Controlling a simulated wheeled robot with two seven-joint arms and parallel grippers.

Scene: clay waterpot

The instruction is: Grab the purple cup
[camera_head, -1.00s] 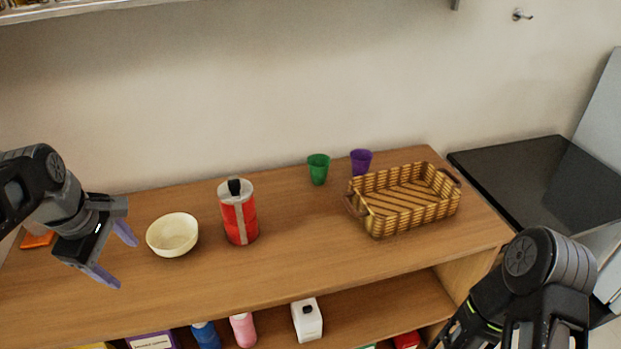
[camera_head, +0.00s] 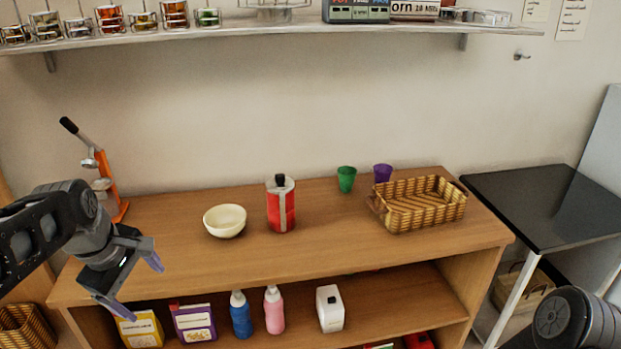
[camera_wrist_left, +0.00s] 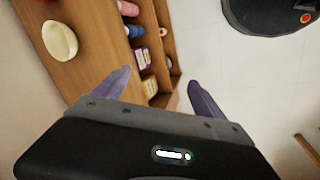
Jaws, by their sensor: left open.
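The purple cup (camera_head: 382,173) stands at the back right of the wooden counter, just behind the wicker basket, which hides its lower part. My left gripper (camera_head: 140,283) is open and empty in front of the counter's left end, far from the cup. Its spread purple-grey fingers also show in the left wrist view (camera_wrist_left: 160,92), with nothing between them. My right arm shows at the lower right of the head view, but its fingertips are out of view.
A green cup (camera_head: 346,179) stands left of the purple one. The wicker basket (camera_head: 420,217), red canister (camera_head: 281,208), cream bowl (camera_head: 225,221) and orange juicer (camera_head: 109,185) share the counter (camera_head: 300,265). A shelf (camera_head: 250,30) hangs above. The counter's front middle is clear.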

